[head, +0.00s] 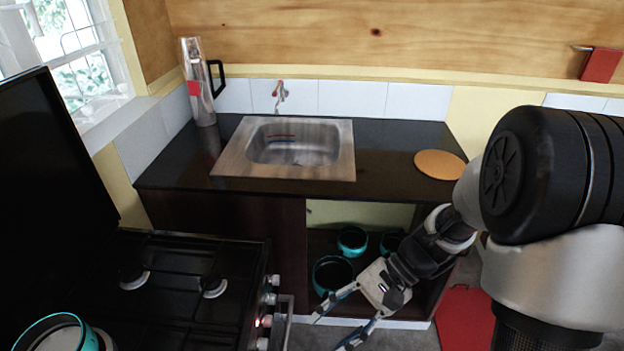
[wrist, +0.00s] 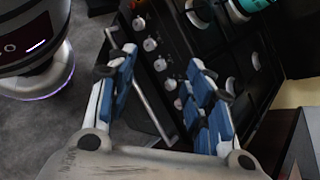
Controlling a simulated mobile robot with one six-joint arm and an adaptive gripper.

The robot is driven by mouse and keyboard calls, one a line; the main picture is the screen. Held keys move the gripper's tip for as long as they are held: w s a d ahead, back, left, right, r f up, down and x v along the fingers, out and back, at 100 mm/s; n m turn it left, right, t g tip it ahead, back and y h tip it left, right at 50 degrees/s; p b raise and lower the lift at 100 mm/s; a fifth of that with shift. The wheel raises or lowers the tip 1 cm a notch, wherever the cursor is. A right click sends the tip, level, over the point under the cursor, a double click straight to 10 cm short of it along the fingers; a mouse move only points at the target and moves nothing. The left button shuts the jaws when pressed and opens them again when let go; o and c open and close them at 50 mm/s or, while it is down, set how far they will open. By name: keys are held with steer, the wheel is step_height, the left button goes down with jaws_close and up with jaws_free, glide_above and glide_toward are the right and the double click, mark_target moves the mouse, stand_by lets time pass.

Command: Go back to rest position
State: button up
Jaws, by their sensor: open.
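My gripper (head: 335,325) is open and empty in the head view. It hangs low in front of the cabinet below the sink counter, near the stove's right front corner. In the wrist view my gripper (wrist: 160,75) shows two blue-padded fingers spread apart with nothing between them. Beyond the fingers are the stove's knobs and oven handle. My arm comes in from the right of the head view and hides part of the cabinet opening.
A black stove (head: 180,262) with a raised lid (head: 45,165) stands left, bearing a teal pot (head: 55,325). Several teal pots (head: 332,275) sit in the open cabinet. The counter (head: 400,140) holds a sink (head: 297,148), a tall flask (head: 200,85) and a round board (head: 440,164).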

steer(key=s+d+r+n+t+h, duration=0.4)
steer(key=d+r, duration=0.1)
steer(key=r, duration=0.2)
steer(key=s+d+r+n+t+h, duration=0.3)
steer(key=s+d+r+t+h, duration=0.1)
steer(key=r, duration=0.3)
steer(key=shift+s+d+r+n+t+h, duration=0.3)
steer(key=shift+s+d+n+h, duration=0.15)
steer(key=shift+h, duration=0.25)
steer(key=shift+a, duration=0.1)
steer(key=shift+c, duration=0.4)
